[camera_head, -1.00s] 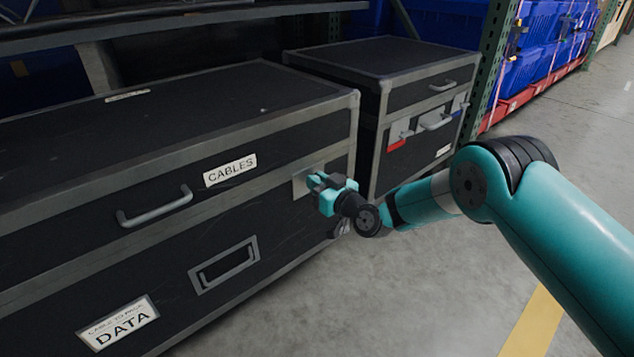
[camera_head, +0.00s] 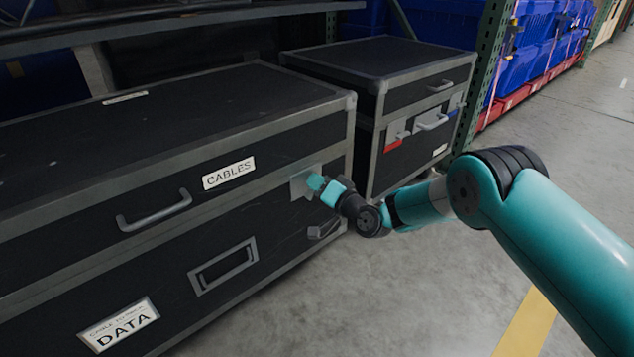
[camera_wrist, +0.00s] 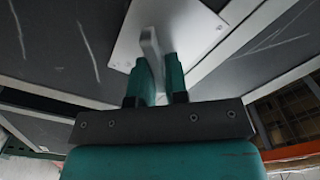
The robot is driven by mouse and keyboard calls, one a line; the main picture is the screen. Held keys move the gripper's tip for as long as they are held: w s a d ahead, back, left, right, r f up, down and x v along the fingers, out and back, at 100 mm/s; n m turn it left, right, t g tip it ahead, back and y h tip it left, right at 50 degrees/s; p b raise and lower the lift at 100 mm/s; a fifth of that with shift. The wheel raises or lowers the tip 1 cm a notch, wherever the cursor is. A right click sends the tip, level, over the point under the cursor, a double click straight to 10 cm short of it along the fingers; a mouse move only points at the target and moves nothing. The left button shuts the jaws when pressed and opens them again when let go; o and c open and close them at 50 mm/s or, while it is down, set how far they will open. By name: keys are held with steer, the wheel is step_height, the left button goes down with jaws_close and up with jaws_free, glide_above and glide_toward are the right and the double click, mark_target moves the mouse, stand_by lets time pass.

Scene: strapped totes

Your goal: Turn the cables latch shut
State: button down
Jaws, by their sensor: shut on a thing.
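The cables case (camera_head: 90,160) is a large black case with grey metal edging and a "CABLES" label (camera_head: 229,173) on its front. Its latch has a square light-metal plate (camera_head: 300,186) near the right end of the front, across the lid seam. In the wrist view the plate (camera_wrist: 190,22) carries a raised grey latch handle (camera_wrist: 150,48). My gripper (camera_head: 316,183) is at the latch, and in the wrist view its teal fingers (camera_wrist: 158,75) are shut on the handle from both sides. The fingers hide part of the handle, and the head view barely shows it.
A grey pull handle (camera_head: 155,211) and a recessed handle (camera_head: 223,266) are on the case front. A second black case (camera_head: 400,85) stands behind to the right. Blue totes (camera_head: 530,55) sit on racking beyond. The concrete floor (camera_head: 420,290) at right is open.

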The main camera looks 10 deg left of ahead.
steer(key=m, duration=0.3)
steer(key=shift+d+f+m, duration=0.1)
steer(key=shift+f+m, duration=0.15)
steer(key=shift+m, duration=0.15)
steer(key=m, duration=0.4)
steer(key=shift+w+f, duration=0.1)
steer(key=shift+f, duration=0.2)
steer(key=shift+m, duration=0.3)
steer(key=c, duration=1.2)
jaws_free()
steer(key=shift+c, duration=0.2)
steer(key=p+v, duration=1.7)
steer(key=p, duration=0.4)
steer(key=shift+d+p, duration=0.15)
steer(key=shift+p, duration=0.2)
